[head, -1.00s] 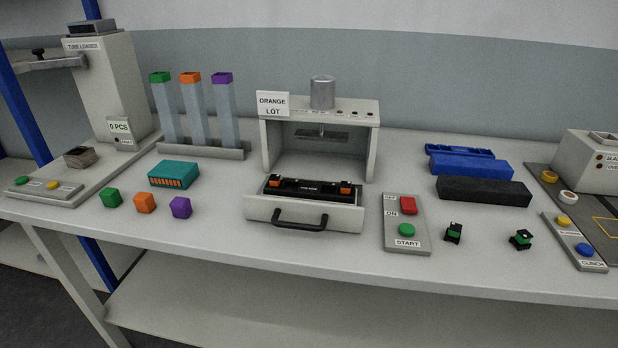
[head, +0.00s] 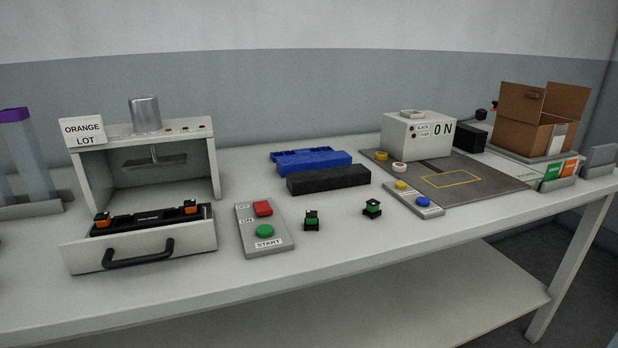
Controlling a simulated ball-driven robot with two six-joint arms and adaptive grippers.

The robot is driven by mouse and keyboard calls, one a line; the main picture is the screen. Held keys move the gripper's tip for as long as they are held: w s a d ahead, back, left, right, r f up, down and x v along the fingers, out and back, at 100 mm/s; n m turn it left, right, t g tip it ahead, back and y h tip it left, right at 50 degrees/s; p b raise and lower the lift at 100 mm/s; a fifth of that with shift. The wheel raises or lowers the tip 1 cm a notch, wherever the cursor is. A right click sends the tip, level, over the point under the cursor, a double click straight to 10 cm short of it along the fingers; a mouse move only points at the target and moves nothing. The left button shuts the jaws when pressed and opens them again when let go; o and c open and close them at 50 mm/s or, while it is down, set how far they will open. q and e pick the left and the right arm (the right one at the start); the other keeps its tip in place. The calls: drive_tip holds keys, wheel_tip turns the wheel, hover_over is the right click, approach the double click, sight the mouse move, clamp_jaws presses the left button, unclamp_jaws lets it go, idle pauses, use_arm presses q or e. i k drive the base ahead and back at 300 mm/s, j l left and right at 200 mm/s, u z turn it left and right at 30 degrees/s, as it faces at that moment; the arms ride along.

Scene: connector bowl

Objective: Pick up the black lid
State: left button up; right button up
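A long black block-shaped piece (head: 328,180), which looks like the black lid, lies flat on the table right of the middle. It sits just in front of a blue long piece (head: 318,163), close beside it. I cannot tell if the two touch. Neither of my grippers is in view, and nothing is seen holding the black piece.
A press with an open drawer (head: 190,241) stands left. A switch panel (head: 249,236) and two small black-green parts (head: 312,222) (head: 372,208) lie in front of the black piece. A grey machine (head: 415,133) and cardboard box (head: 545,130) stand right.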

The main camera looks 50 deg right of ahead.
sight(314, 180)
drive_tip(key=z, duration=1.65)
